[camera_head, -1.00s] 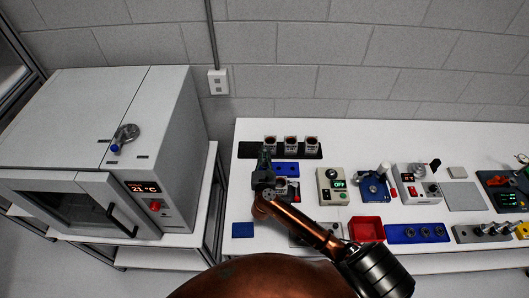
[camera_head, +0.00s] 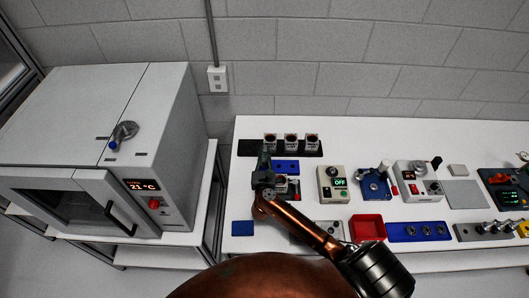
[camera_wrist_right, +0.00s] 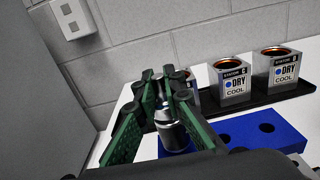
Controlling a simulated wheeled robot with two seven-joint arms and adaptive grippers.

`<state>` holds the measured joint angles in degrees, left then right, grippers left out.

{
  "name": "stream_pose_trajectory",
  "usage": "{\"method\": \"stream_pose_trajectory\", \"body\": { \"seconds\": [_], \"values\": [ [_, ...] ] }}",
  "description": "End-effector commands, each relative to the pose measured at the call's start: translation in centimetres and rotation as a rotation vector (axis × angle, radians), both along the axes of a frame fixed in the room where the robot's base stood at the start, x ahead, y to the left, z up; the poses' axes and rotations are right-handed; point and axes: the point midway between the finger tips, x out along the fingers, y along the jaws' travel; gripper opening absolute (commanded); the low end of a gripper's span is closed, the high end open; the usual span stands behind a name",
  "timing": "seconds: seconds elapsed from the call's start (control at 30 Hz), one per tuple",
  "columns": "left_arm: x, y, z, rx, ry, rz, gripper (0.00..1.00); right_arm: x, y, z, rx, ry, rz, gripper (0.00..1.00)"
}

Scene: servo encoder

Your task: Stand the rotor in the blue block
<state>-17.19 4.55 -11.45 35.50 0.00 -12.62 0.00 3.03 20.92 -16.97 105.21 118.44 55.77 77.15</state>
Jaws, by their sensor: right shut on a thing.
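The rotor (camera_wrist_right: 170,134), a shiny silver cylinder with a narrower stem, is between the green-padded fingers of my right gripper (camera_wrist_right: 168,92), which is shut on it. The rotor looks upright. Its lower end is at the left end of the blue block (camera_wrist_right: 250,130); I cannot tell whether it sits in a hole or just above. The block has dark round holes and also shows in the head view (camera_head: 289,167), just right of my right gripper (camera_head: 265,160), which hides its left end. My left gripper is not in view.
Several labelled grey cups (camera_wrist_right: 233,85) stand on a black tray (camera_head: 247,149) behind the block. A grey device reading OFF (camera_head: 333,184), a red bin (camera_head: 367,228) and a blue holed plate (camera_head: 417,231) lie to the right. An oven (camera_head: 150,140) stands left.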

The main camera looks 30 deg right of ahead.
Motion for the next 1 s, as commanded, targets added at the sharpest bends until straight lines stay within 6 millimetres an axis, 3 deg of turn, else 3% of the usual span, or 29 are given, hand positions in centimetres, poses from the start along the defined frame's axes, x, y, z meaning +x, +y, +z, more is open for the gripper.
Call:
{"method": "stream_pose_trajectory", "body": {
  "seconds": [0.63, 0.67, 0.7, 0.93, 1.0],
  "values": [
    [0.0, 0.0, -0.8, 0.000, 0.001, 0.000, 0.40, 0.1, 0.0, -1.0, -0.002, -0.003, 0.000, 0.00],
    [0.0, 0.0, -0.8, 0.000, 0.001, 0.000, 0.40, 0.1, 0.0, -1.0, -0.002, -0.003, 0.000, 0.10],
    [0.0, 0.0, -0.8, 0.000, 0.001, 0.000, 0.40, 0.1, 0.0, -1.0, -0.002, -0.003, 0.000, 0.13],
    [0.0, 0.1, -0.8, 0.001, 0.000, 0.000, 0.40, 0.0, 0.0, -1.1, -0.001, -0.002, 0.000, 0.29],
    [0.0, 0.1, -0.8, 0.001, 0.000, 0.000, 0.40, 0.0, 0.0, -1.2, -0.001, -0.001, 0.000, 0.29]
  ]
}}
